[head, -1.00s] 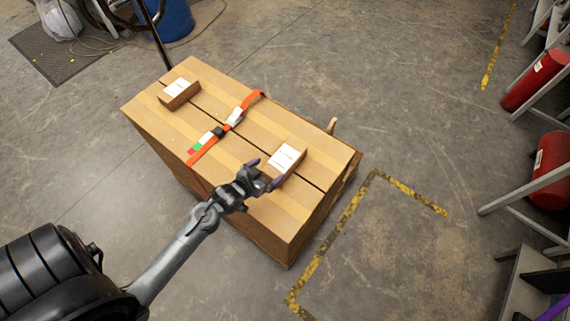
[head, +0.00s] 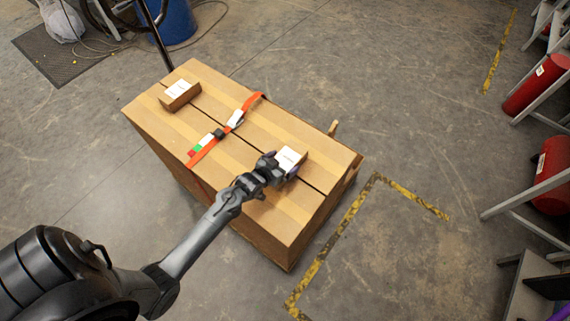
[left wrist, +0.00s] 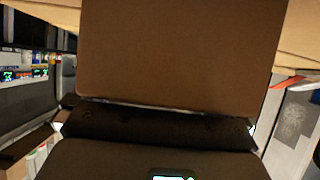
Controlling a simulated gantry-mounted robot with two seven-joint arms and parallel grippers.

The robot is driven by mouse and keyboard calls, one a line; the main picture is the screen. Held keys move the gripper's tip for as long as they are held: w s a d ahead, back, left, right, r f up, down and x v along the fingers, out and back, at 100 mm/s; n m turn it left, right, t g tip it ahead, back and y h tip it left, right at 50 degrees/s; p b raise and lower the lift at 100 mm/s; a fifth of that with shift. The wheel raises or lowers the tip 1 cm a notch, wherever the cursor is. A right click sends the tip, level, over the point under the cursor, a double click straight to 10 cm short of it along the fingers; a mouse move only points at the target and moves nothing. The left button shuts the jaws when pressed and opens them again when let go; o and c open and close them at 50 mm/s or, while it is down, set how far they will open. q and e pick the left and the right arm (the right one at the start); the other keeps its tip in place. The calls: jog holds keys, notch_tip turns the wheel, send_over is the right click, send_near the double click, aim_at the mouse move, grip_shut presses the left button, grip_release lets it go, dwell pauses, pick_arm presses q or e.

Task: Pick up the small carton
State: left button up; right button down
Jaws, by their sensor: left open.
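Two small brown cartons with white labels lie on top of a large cardboard box (head: 285,215). One small carton (head: 179,95) is near its far left end. The other small carton (head: 291,158) is near its right end, with my left gripper (head: 282,166) right up against its near side. The left gripper is open, its purple-tipped fingers beside the carton; its body hides part of it. In the left wrist view a brown carton face (left wrist: 180,55) fills the upper middle, very close. I cannot tell whether the fingers touch it. My right gripper is not in view.
An orange strap (head: 248,104) with a buckle crosses the box top between the cartons. A dark pole (head: 155,35) rises behind the box's left end. A blue bin (head: 170,20) stands at the back, and red cylinders (head: 535,85) in racks at the right. The floor around is mostly clear.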

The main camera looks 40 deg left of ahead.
pick_arm(q)
jog(key=c, duration=1)
jog(key=shift+r, duration=0.1)
jog(key=shift+c, duration=0.2)
